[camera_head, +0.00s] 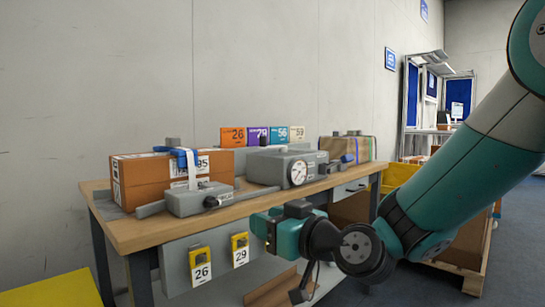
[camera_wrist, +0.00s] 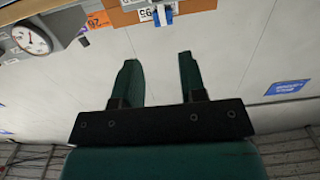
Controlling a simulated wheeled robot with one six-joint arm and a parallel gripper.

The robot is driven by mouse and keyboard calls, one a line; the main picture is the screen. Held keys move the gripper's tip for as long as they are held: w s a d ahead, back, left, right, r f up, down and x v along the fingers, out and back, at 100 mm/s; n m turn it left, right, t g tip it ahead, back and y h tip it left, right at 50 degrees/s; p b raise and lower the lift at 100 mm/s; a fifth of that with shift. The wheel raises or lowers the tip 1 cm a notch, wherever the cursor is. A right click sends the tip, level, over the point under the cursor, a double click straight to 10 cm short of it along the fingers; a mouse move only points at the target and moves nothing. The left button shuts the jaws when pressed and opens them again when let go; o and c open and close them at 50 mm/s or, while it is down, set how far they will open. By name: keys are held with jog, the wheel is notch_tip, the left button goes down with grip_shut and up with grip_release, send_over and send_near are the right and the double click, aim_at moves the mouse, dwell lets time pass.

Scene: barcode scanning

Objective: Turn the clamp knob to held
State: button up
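A grey bench device with a round white dial (camera_head: 298,173) stands mid-table; the dial (camera_wrist: 32,39) also shows at the upper left of the wrist view. In the head view my gripper (camera_head: 260,226) is in front of the table edge, apart from the devices.
The wooden table (camera_head: 135,235) carries a brown box (camera_head: 140,181) at left and another box (camera_head: 363,149) at right. Numbered cards (camera_head: 233,137) stand behind. Yellow tags (camera_head: 200,265) hang on the front panel. A yellow surface (camera_head: 55,290) is at lower left.

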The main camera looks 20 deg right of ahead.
jog(key=s+a+r+n+g+p, duration=0.1)
jog(key=s+a+r+g+p, duration=0.1)
jog(key=s+r+g+p, duration=0.2)
jog(key=s+a+r+n+g+y+p, duration=0.1)
jog(key=s+a+r+g+p, duration=0.2)
jog(key=r+p, duration=0.7)
jog(key=s+g+p, duration=0.1)
jog(key=s+p, duration=0.1)
jog(key=p, duration=0.2)
jog(key=shift+a+r, duration=0.3)
jog(key=shift+a, duration=0.05)
jog(key=shift+w, duration=0.1)
jog(key=s+d+f+g+h, duration=0.2)
jog(key=s+g, duration=0.2)
jog(key=s, duration=0.3)
jog(key=s+d+f+g+h, duration=0.1)
jog(key=s+f+g+h, duration=0.15)
jog(key=s, duration=0.45)
notch_tip(320, 180, up, 16)
jog(key=s+d+g+p, duration=0.1)
jog(key=p, duration=1.5)
